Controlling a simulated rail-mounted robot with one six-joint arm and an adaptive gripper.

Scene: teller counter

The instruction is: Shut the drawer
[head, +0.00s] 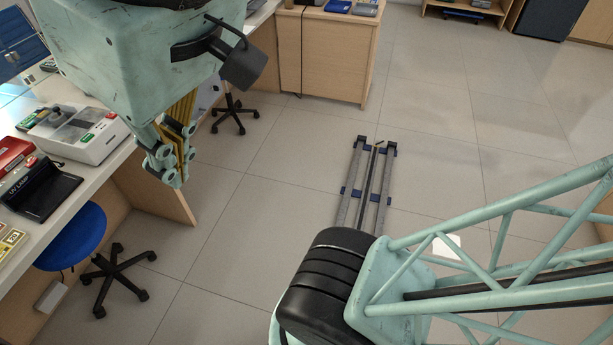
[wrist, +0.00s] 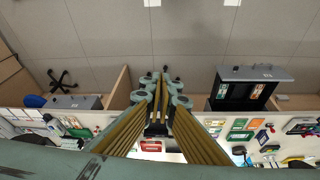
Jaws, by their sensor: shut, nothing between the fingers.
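A drawer (wrist: 257,74) shows in the wrist view, to the right of my gripper. It stands open, pulled out from the counter (wrist: 98,120), with a grey front and a dark inside holding what look like banknotes. The drawer does not show in the head view. My gripper (wrist: 164,78) is shut and empty, apart from the drawer. In the head view my gripper (head: 173,180) hangs pointing down over the floor, beside the counter's end (head: 165,205).
A blue stool (head: 75,238) stands under the counter. A white device (head: 90,133) and a black UV device (head: 40,190) sit on top. Another desk (head: 330,52) stands at the back. Floor rails (head: 352,185) run through the middle, with bare tiles around.

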